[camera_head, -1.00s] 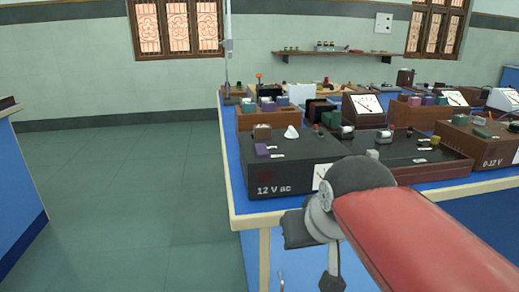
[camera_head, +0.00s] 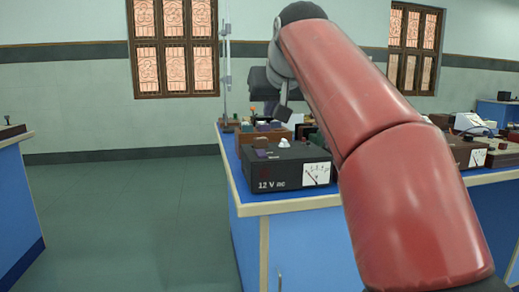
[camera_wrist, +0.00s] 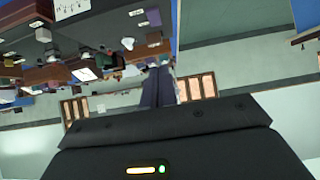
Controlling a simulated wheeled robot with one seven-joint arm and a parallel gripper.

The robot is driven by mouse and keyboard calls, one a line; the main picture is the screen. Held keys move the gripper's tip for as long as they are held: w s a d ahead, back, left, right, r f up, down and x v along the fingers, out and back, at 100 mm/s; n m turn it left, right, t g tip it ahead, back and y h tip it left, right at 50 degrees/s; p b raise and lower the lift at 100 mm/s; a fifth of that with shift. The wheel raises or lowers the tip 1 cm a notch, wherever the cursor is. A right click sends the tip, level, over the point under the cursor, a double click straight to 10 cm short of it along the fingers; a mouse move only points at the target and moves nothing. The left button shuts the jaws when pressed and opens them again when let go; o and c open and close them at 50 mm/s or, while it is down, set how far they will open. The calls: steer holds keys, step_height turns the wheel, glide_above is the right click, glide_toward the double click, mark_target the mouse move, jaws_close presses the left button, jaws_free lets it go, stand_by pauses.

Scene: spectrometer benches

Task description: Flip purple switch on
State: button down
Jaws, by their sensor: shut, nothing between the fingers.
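A black box (camera_head: 290,178) marked 12 V stands at the near left corner of the blue bench. The small purple switch (camera_head: 261,154) is on its top at the left, in front of a brown block (camera_head: 260,142). A white knob (camera_head: 284,143) is to the right. The switch also shows near the top of the upside-down wrist view (camera_wrist: 154,17); its on or off position cannot be told. My gripper (camera_head: 283,113) is raised above the box and apart from the switch. Its dark fingers (camera_wrist: 157,88) are shut and empty.
The blue bench (camera_head: 300,205) carries several other instruments, partly hidden by my red arm. A metal stand (camera_head: 226,90) rises at its back left. Another blue bench (camera_head: 20,205) is at the far left, with open green floor (camera_head: 130,210) between them.

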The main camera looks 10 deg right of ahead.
stand_by(0.3)
steer(key=b, duration=0.1)
glide_above(261, 153)
steer(key=s, duration=0.1)
steer(key=f, duration=0.5)
steer(key=shift+s+f, duration=0.2)
steer(key=shift+f, duration=0.2)
steer(key=f, duration=0.1)
steer(key=f+b, duration=0.1)
steer(key=shift+w+f, duration=0.3)
steer(key=shift+f, duration=0.05)
steer(key=shift+w+f+b, duration=0.15)
steer(key=shift+f+b, duration=0.3)
steer(key=shift+f, duration=0.25)
steer(key=shift+r+p, duration=0.1)
steer(key=shift+p, duration=0.25)
steer(key=shift+w+p, duration=0.1)
steer(key=shift+p, duration=0.5)
steer(key=shift+f+g, duration=0.3)
steer(key=shift+w+r, duration=0.1)
steer(key=shift+w, duration=0.05)
